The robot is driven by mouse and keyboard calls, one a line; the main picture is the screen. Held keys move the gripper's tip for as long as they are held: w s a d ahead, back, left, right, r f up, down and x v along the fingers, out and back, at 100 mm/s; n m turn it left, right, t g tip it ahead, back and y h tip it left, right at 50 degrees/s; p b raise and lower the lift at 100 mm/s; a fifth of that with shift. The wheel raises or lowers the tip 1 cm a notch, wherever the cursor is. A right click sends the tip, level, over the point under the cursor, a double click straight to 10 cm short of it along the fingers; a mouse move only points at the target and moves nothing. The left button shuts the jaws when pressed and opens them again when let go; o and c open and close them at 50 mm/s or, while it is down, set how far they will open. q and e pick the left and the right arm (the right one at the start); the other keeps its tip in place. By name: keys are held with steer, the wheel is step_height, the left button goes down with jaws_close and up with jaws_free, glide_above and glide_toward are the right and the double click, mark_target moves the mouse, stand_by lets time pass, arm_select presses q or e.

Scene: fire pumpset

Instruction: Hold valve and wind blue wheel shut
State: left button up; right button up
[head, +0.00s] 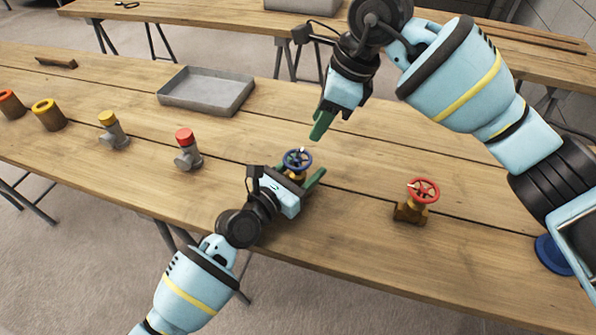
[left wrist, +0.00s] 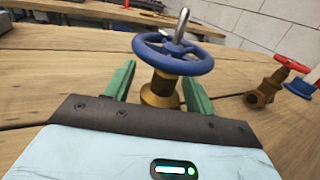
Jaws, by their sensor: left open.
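The valve with the blue wheel (head: 298,158) stands upright on the wooden table. In the left wrist view its blue wheel (left wrist: 173,52) has a silver peg standing up from it, and its brass body (left wrist: 160,91) shows below. My left gripper (head: 301,178) is open, with one green finger on each side of the brass body; a gap shows on both sides in the left wrist view. My right gripper (head: 321,124) is above and behind the blue wheel, apart from it and pointing down. Only one green finger shows clearly, so its opening is unclear.
A red-wheeled valve (head: 422,192) stands to the right, with a blue round part (head: 551,253) beyond it. Several fittings, including a red-capped one (head: 187,150), stand to the left. A grey tray (head: 207,105) lies behind. Bare tabletop separates these.

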arm_select(q)
jaws_close()
stand_by(0.3)
stand_by(0.4)
